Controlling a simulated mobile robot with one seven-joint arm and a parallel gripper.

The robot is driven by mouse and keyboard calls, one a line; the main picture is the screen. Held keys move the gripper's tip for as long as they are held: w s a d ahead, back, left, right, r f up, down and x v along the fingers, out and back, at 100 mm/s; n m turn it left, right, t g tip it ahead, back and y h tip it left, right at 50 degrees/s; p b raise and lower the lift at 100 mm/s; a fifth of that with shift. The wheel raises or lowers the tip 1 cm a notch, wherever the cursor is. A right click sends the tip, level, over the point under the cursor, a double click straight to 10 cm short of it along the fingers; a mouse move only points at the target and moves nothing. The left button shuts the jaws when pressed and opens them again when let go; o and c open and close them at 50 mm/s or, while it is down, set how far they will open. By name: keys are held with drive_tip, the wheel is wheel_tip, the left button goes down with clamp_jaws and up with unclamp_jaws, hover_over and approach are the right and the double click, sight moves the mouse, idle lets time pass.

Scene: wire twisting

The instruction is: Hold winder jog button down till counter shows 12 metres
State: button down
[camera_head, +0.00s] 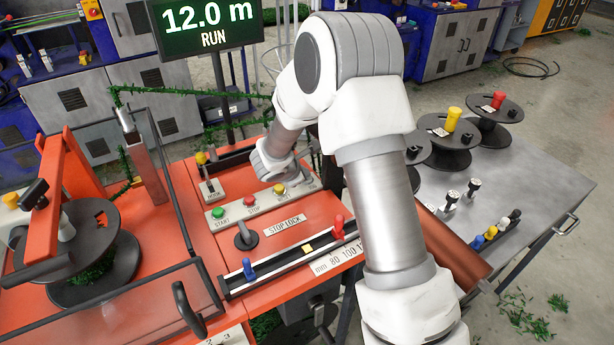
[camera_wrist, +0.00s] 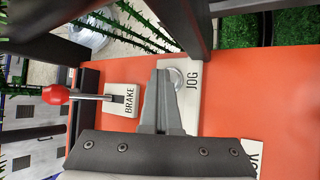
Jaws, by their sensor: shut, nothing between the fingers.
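The counter display (camera_head: 208,28) reads 12.0 m in green, with RUN below it. In the wrist view, the jog button (camera_wrist: 178,77) is a pale round cap on a white plate marked JOG (camera_wrist: 192,90). My gripper (camera_wrist: 162,72) is shut and empty. Its fingertips are at the button's left edge and cover part of it. I cannot tell whether they touch it or whether it is pressed. In the head view my arm hides the jog button and the fingers.
A brake lever with a red knob (camera_wrist: 55,95) stands left of the fingers. The orange panel carries a green START button (camera_head: 218,213), a red STOP button (camera_head: 250,201) and a yellow button (camera_head: 279,188). A spool (camera_head: 95,245) stands left; a grey table (camera_head: 535,185) with reels stands right.

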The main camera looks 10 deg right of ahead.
drive_tip(key=shift+r, duration=0.1)
drive_tip(key=shift+r+p, duration=0.45)
drive_tip(key=shift+r, duration=0.4)
drive_tip(key=shift+r+p, duration=1.6)
drive_tip(key=shift+r, duration=0.9)
